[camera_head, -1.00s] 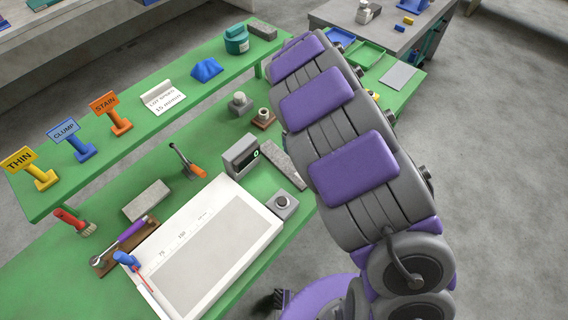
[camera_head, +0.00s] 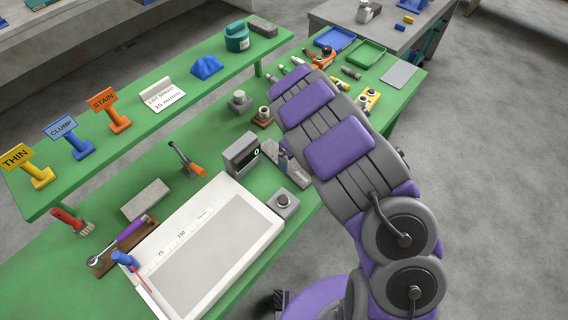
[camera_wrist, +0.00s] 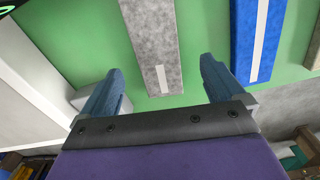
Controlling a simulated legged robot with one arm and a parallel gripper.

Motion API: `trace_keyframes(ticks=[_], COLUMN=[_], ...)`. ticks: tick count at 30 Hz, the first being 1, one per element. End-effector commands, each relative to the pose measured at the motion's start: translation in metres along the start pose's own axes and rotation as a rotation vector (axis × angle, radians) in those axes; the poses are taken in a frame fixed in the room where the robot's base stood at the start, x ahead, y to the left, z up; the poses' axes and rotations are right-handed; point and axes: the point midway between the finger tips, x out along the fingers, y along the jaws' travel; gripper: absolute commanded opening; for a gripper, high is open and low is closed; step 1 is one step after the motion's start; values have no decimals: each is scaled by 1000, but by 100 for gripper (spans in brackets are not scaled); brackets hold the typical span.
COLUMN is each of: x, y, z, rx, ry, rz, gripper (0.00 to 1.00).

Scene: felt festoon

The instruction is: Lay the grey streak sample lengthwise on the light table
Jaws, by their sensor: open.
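The grey streak sample (camera_wrist: 155,45) is a flat grey strip with a white stripe along it, lying on the green bench in the wrist view. It also shows, partly covered, beside my arm in the head view (camera_head: 298,177). My gripper (camera_wrist: 155,90) is open and empty. Its two fingers are spread to either side of the strip's near end, and contact cannot be told. The light table (camera_head: 200,250), a white frame with a grey panel, lies bare to the left of the strip.
A blue strip (camera_wrist: 248,40) with a white stripe lies just right of the grey one. A grey display box (camera_head: 241,155) and a knobbed block (camera_head: 284,203) stand between strip and light table.

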Motion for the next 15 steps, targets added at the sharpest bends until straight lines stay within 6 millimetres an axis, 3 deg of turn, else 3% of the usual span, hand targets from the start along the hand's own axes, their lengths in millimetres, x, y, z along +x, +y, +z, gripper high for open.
trace_keyframes(ticks=[5, 15], x=[11, 53], y=[1, 7], z=[-3, -4], rx=[0, -1], ry=[1, 2], rz=[3, 0], gripper=[96, 96])
